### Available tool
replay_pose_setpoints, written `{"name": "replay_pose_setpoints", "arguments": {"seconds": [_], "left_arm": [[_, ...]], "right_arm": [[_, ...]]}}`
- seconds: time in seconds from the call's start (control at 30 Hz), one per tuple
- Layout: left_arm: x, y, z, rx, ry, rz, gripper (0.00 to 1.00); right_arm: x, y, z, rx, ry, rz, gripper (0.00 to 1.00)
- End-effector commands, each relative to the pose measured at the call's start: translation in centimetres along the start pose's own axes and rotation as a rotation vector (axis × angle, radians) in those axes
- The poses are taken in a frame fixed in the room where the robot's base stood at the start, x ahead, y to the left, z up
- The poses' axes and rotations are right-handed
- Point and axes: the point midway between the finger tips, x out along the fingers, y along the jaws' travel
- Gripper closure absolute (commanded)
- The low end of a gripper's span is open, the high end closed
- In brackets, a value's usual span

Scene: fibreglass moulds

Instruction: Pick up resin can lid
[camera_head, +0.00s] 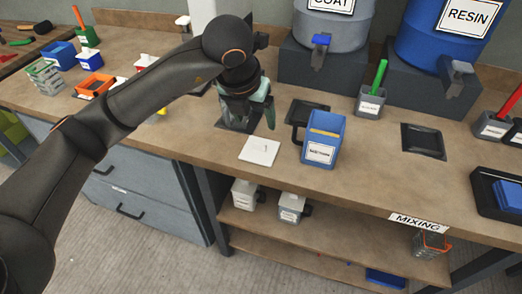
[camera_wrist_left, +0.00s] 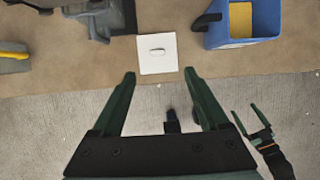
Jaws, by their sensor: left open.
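The lid is a flat white square plate with a small raised grip (camera_head: 261,151); it lies flat on the brown bench, and it also shows in the left wrist view (camera_wrist_left: 157,60). My left gripper (camera_head: 254,120) is open and empty above the bench, behind the lid in the head view. In the left wrist view its green fingers (camera_wrist_left: 159,73) are spread apart, with the lid beyond their tips and not touched. My right gripper (camera_wrist_left: 251,119) shows small at the lower right of that view, its green fingers apart and empty.
Right of the lid stands a blue can (camera_head: 321,150) with a black handle and a yellow inside. A small grey holder (camera_head: 370,103) has a green-handled tool. Blue and grey drums stand at the back. The bench's front edge is just before the lid.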

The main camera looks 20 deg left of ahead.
Motion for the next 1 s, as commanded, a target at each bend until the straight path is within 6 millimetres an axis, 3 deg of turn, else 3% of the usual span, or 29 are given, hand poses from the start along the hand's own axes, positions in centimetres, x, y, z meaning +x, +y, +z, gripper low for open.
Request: {"name": "replay_pose_setpoints", "arguments": {"seconds": [0.4,0.57,0.83,1.0], "left_arm": [[6.2,0.4,0.0,-0.005,0.001,0.015,0.22],[7.3,0.5,0.0,-0.004,0.0,0.015,0.22],[11.1,0.6,-0.3,-0.004,0.001,0.013,0.22],[12.3,0.7,-0.4,-0.003,0.0,0.013,0.22]], "right_arm": [[-0.4,0.0,-0.4,-0.001,-0.001,0.0,0.0],[-0.5,0.0,-0.5,-0.001,-0.001,0.0,0.0],[-1.1,-0.1,-1.1,-0.001,-0.001,0.0,0.0],[-1.1,-0.1,-1.1,-0.001,-0.001,0.0,0.0]]}}
